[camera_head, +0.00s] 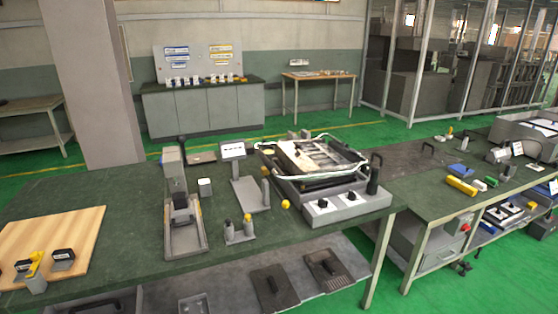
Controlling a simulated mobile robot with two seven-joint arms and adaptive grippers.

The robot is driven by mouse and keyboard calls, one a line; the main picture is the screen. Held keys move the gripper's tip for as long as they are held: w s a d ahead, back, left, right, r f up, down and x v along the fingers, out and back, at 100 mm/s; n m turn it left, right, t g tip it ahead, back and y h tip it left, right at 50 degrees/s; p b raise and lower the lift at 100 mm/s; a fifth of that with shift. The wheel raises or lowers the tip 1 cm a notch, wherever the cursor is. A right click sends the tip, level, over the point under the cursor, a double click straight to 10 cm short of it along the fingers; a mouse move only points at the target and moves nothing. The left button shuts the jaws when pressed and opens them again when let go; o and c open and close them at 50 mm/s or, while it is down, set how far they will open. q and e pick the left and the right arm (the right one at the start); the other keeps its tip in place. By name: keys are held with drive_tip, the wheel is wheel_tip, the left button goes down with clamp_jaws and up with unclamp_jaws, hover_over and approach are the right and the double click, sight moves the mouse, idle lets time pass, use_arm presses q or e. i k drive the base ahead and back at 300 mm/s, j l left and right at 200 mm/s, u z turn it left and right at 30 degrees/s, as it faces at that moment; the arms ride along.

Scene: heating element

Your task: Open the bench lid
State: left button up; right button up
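A dark flat panel (405,157), which looks like the bench lid, lies flat in the top of the right-hand green bench. A black arched handle (427,148) stands near its right end. A second black handle (377,158) shows near its left end; I cannot tell whether it belongs to the panel. The panel looks closed, level with the bench top. Its front left part is hidden behind the grey heating device (345,207) on the nearer bench. Neither of my grippers is in view.
The nearer green bench (110,195) holds a wooden board (50,240), a grey press (185,225) and small fixtures. A yellow block (461,186) and other small parts lie on the right bench's front right. Green floor (370,290) shows between the bench legs.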

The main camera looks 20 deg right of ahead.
sight(316, 162)
drive_tip(key=i+l, duration=0.25)
drive_tip(key=i, duration=0.3)
drive_tip(key=i+l+z, duration=0.1)
drive_tip(key=z, duration=0.25)
drive_tip(key=i+z, duration=0.4)
drive_tip(key=z, duration=0.25)
